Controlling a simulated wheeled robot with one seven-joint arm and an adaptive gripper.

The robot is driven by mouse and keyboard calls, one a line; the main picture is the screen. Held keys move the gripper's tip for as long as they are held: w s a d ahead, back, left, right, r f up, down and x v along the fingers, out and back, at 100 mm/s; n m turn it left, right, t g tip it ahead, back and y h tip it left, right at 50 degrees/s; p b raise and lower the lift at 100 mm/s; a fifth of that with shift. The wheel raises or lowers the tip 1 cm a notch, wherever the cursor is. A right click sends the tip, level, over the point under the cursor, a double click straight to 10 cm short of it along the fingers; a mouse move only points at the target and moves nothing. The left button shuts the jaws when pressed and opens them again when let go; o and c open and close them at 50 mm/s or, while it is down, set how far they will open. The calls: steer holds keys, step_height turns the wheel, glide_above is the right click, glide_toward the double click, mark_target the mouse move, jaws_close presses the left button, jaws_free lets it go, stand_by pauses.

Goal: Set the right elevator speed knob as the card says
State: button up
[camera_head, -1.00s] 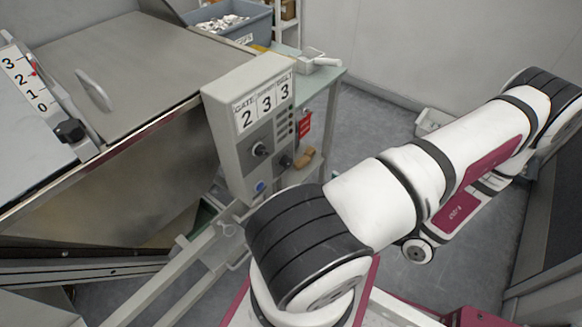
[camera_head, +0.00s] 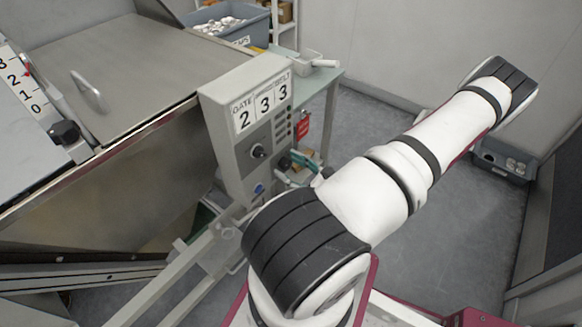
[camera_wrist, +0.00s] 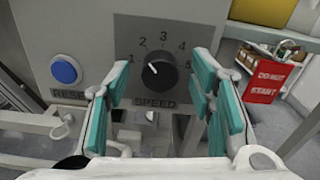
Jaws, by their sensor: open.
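The grey control box (camera_head: 228,150) carries a card (camera_head: 262,103) reading 2, 3, 3 from left to right; the first is headed GATE, the other headings are too small to read surely. In the wrist view a black knob (camera_wrist: 159,74) sits above the word SPEED, ringed by numbers 1 to 5. Its pale mark points up and left, toward the low numbers, roughly between 1 and 2. My gripper (camera_wrist: 160,82) is open, with teal pads to the left and right of the knob in the picture. Contact with it is not visible. In the head view my gripper's teal fingers (camera_head: 302,162) show at the box's lower right.
A blue RESET button (camera_wrist: 65,69) lies left of the knob. A red tag (camera_wrist: 264,82) hangs at the right. A steel hopper (camera_head: 120,75) with a number scale (camera_head: 20,82) stands left; a grey bin (camera_head: 232,22) is behind.

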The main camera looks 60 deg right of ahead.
steer(key=c, duration=1.2)
steer(key=shift+o, duration=0.2)
steer(key=shift+m, duration=0.3)
steer(key=m+p, duration=0.1)
steer(key=m, duration=0.2)
steer(key=shift+m+p, duration=0.65)
steer(key=shift+m, duration=1.35)
steer(key=o, duration=1.2)
steer(key=shift+c, duration=0.2)
